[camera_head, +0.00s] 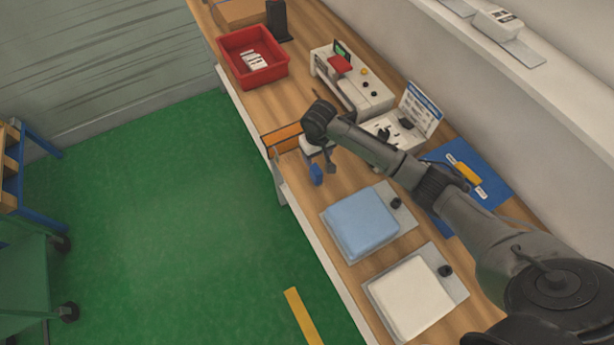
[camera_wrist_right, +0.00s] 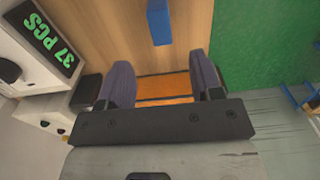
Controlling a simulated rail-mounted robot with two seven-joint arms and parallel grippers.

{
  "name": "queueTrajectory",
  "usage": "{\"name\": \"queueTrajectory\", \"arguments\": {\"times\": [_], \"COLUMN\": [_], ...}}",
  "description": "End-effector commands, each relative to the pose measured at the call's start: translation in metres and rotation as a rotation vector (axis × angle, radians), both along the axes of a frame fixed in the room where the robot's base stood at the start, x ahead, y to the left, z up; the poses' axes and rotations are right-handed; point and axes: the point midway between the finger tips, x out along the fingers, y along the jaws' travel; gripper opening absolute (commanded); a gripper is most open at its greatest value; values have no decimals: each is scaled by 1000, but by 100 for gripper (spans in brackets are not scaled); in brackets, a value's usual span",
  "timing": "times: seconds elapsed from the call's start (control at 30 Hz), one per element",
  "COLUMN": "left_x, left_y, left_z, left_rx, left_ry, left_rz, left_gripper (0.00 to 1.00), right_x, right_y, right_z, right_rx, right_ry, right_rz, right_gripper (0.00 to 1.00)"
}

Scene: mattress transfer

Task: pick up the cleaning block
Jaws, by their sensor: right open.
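A small blue block (camera_head: 316,174), which I take for the cleaning block, is at the wooden table's front edge. It also shows at the top of the right wrist view (camera_wrist_right: 159,22), over bare wood and beyond the space between the fingers. My right gripper (camera_head: 322,155) points down above the table, just behind the block in the head view. Its two dark fingers (camera_wrist_right: 161,78) are apart with nothing between them. My left gripper is not in view.
A white device (camera_head: 350,80) and a red bin (camera_head: 253,57) are farther along. Blue (camera_head: 360,222) and white (camera_head: 408,298) pads lie nearer.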

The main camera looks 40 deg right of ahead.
Motion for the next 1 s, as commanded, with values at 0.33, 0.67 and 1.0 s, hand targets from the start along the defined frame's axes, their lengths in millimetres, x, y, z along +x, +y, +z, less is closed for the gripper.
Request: {"name": "queueTrajectory", "arguments": {"times": [0.33, 0.67, 1.0], "left_x": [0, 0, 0], "left_y": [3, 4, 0], "left_z": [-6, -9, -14], "left_rx": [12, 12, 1], "left_ry": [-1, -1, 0], "left_rz": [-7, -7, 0], "left_gripper": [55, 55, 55], "right_x": [0, -1, 0], "right_y": [1, 1, 1], "right_z": [-52, -73, -109], "right_rx": [1, -1, 0], "right_ry": [1, 2, -1], "right_rz": [1, 1, 2], "right_gripper": [60, 60, 60]}}
